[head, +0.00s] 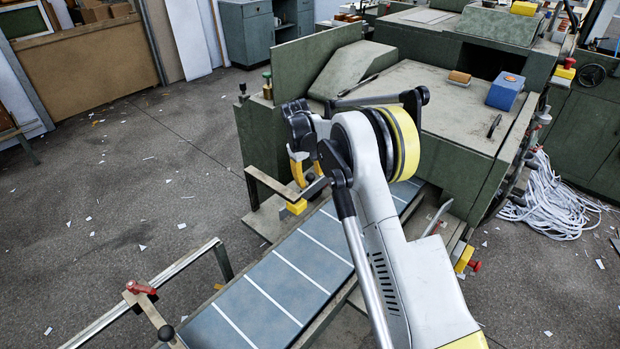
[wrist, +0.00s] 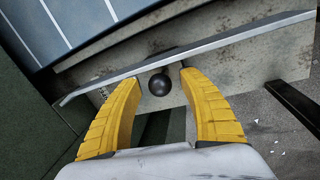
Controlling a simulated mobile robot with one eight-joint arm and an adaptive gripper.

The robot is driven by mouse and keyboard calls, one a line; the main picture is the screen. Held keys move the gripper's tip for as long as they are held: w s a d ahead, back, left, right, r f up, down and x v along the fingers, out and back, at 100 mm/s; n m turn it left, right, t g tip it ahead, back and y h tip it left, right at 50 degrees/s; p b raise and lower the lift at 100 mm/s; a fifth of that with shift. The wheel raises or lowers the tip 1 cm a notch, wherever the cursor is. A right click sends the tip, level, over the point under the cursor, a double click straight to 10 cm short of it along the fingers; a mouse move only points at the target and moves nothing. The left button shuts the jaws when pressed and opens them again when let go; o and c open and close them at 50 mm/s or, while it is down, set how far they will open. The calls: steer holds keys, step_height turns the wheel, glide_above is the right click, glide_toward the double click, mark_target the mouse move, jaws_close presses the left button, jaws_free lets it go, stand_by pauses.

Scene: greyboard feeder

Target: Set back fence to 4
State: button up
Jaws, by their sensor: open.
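A black ball knob (wrist: 160,85) sits at a long grey metal bar (wrist: 225,42), which looks like the back fence. My gripper (wrist: 159,76) is open, with a yellow finger on each side of the knob and small gaps to it. In the head view my gripper (head: 303,188) is low at the far left side of the blue bed (head: 250,312). The bed has several white cross lines, also seen in the wrist view (wrist: 75,15). No numbers on them are legible. My arm hides part of the bed and fence.
A rail (head: 190,264) with a red handle (head: 140,288) stands at the lower left. A dark bar (wrist: 290,105) lies right of my gripper in the wrist view. The green machine (head: 450,125) stands behind the bed. Scrap-strewn floor (head: 130,190) is open at left.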

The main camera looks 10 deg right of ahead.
steer(key=shift+c, duration=0.4)
jaws_close()
steer(key=shift+w+a+p, duration=0.2)
steer(key=shift+w+a, duration=0.25)
steer(key=shift+w, duration=0.2)
steer(key=shift+w+a+p, duration=0.2)
steer(key=shift+w+a, duration=0.25)
steer(key=shift+w, duration=0.2)
steer(key=shift+o, duration=0.4)
jaws_free()
steer(key=shift+r, duration=0.15)
step_height(320, 180, up, 12)
steer(key=s+a, duration=0.1)
steer(key=a, duration=0.1)
steer(key=shift+f, duration=0.2)
